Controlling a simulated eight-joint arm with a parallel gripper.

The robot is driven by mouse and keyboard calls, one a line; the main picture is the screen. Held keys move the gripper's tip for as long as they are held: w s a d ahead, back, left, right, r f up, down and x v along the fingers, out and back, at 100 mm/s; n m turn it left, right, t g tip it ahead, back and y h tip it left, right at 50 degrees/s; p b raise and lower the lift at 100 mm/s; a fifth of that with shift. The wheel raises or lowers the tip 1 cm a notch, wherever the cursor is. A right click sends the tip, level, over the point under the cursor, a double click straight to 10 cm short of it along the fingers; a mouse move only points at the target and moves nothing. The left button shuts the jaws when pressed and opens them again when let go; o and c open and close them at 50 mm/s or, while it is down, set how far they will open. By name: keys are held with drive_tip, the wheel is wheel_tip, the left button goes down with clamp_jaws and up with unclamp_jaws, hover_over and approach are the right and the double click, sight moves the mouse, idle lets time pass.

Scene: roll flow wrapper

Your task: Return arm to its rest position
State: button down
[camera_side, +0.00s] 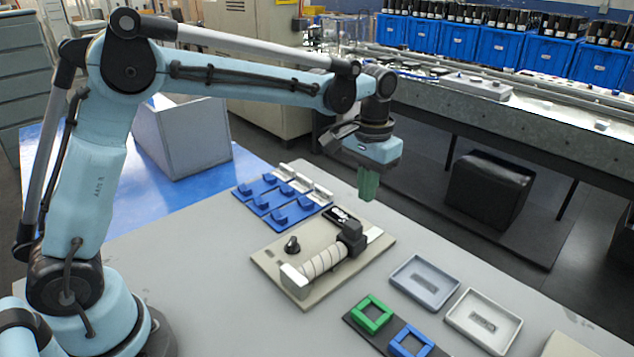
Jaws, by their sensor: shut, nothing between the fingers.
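My light-blue arm reaches in from the left. My gripper (368,184), with green fingers, is shut and empty. It hangs pointing down above the table, over the back of the wrapper board and apart from it. The beige wrapper board (268,262) carries a pale ribbed roll (324,262) lying at a slant, a black block (352,237) at the roll's far end and a small black knob (292,245).
A blue rack (275,198) with several blue pieces lies behind the board. Green (371,314) and blue (411,341) square frames sit on a dark strip in front. Grey (425,281) and white (483,320) trays lie to the right. The grey table (215,300) is clear at front left.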

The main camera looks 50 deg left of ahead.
drive_tip(key=shift+r, duration=0.25)
drive_tip(key=s+a+t, duration=0.3)
drive_tip(key=s, duration=0.5)
drive_tip(key=s+a+r+t, duration=0.1)
drive_tip(key=s+a+t, duration=0.2)
drive_tip(key=s, duration=0.6)
drive_tip(key=shift+s+a+t, duration=0.25)
drive_tip(key=shift+s+t, duration=0.05)
drive_tip(key=shift+t, duration=0.3)
drive_tip(key=shift+w+r, duration=0.1)
drive_tip(key=shift+r, duration=0.05)
drive_tip(key=w+d+r+g, duration=0.3)
drive_tip(key=w+r+g, duration=0.1)
drive_tip(key=w, duration=0.5)
drive_tip(key=w+d+f+g, duration=0.3)
drive_tip(key=w+d+f, duration=0.15)
drive_tip(key=w, duration=0.45)
drive_tip(key=shift+a+f, duration=0.15)
drive_tip(key=shift+f, duration=0.95)
drive_tip(key=shift+a+f, duration=0.2)
drive_tip(key=shift+f, duration=0.9)
drive_tip(key=shift+a+f, duration=0.15)
drive_tip(key=shift+f, duration=0.95)
